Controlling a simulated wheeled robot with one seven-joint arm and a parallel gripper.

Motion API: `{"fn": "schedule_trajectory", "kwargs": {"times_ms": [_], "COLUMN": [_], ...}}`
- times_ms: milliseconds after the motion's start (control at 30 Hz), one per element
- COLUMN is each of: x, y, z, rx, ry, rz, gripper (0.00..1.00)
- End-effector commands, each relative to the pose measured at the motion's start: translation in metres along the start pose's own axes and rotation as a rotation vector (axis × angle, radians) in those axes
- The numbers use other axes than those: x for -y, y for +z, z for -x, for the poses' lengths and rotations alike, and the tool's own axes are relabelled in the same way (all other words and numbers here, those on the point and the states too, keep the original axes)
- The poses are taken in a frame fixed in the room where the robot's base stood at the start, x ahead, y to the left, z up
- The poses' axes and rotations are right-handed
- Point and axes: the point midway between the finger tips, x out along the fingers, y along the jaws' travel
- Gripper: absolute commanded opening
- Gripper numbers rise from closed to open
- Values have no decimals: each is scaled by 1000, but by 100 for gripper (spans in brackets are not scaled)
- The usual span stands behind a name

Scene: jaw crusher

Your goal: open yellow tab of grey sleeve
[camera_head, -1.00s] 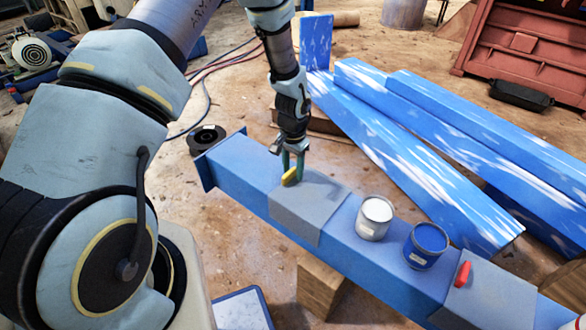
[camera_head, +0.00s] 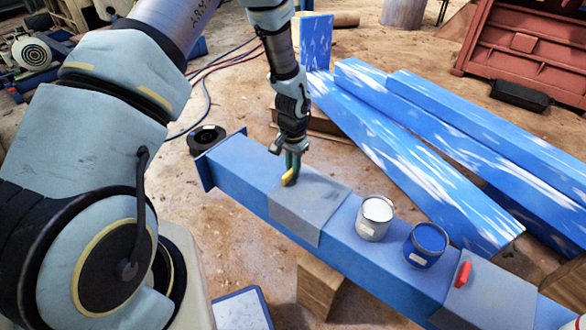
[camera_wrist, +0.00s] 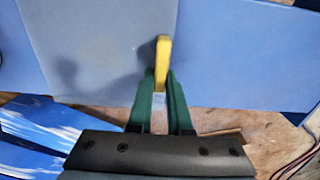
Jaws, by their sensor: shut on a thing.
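The grey sleeve (camera_head: 315,208) wraps around the blue beam (camera_head: 237,173); it also shows in the wrist view (camera_wrist: 95,45). The yellow tab (camera_head: 289,179) stands up at the sleeve's far-left edge, and shows in the wrist view (camera_wrist: 163,50) near the sleeve's right edge. My gripper (camera_head: 292,172) points down at the tab from above. In the wrist view its green fingers (camera_wrist: 160,78) are on both sides of the tab's near end, shut on it. The fingers partly hide the tab's lower part.
A white paint can (camera_head: 374,219) and a blue paint can (camera_head: 425,246) stand on the beam right of the sleeve. A second grey sleeve (camera_head: 490,297) carries a red tab (camera_head: 463,274). Other blue beams (camera_head: 400,150) lie behind.

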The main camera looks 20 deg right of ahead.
Motion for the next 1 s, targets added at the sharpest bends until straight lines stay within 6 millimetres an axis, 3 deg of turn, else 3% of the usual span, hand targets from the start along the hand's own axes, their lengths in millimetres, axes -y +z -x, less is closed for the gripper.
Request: {"fn": "schedule_trajectory", "kwargs": {"times_ms": [767, 1000], "x": [1, 24], "y": [0, 0], "z": [0, 1], "rx": [0, -1], "ry": [0, 0], "rz": [0, 4], "gripper": [0, 0]}}
